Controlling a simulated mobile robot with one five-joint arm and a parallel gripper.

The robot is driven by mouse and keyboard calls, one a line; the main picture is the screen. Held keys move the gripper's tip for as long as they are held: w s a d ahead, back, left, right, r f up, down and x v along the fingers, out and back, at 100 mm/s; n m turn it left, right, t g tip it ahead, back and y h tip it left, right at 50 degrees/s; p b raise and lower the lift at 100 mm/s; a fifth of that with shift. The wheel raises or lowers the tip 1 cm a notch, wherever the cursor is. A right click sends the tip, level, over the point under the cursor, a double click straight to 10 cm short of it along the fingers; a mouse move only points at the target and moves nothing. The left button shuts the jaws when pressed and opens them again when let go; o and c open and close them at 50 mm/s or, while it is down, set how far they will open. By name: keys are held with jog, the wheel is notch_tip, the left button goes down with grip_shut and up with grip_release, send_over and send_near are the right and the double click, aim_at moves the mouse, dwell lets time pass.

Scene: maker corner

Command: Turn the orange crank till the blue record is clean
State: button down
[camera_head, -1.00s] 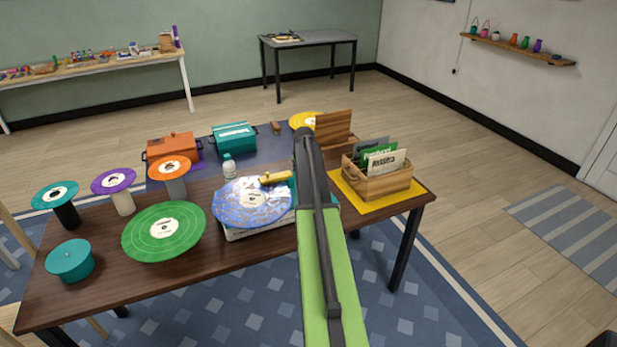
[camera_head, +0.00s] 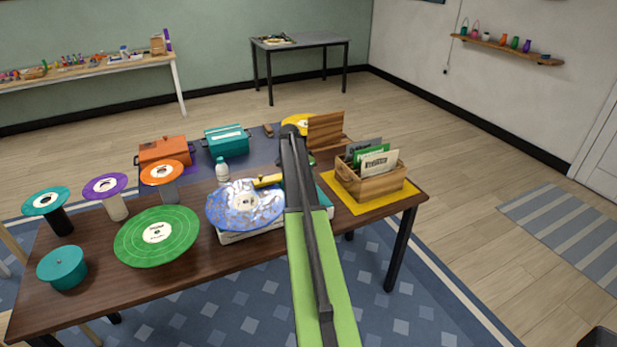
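The blue record (camera_head: 222,207) lies flat on a white machine (camera_head: 232,238) near the table's middle. Pale whitish patches cover much of its surface, with clearer blue towards its left side. A yellow bar (camera_head: 268,181) reaches over its back edge. My green and dark arm stretches up from the bottom and covers the machine's right part. My gripper's fingers do not show; they are hidden at or behind the arm's far end. I cannot see an orange crank; the arm may cover it.
On the wooden table (camera_head: 190,268) stand a green record (camera_head: 180,238), several stands with discs, a teal drum (camera_head: 62,268), a clear bottle (camera_head: 223,175), orange (camera_head: 163,151) and teal boxes (camera_head: 226,140). A wooden record crate (camera_head: 372,190) sits right of my arm on a yellow mat.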

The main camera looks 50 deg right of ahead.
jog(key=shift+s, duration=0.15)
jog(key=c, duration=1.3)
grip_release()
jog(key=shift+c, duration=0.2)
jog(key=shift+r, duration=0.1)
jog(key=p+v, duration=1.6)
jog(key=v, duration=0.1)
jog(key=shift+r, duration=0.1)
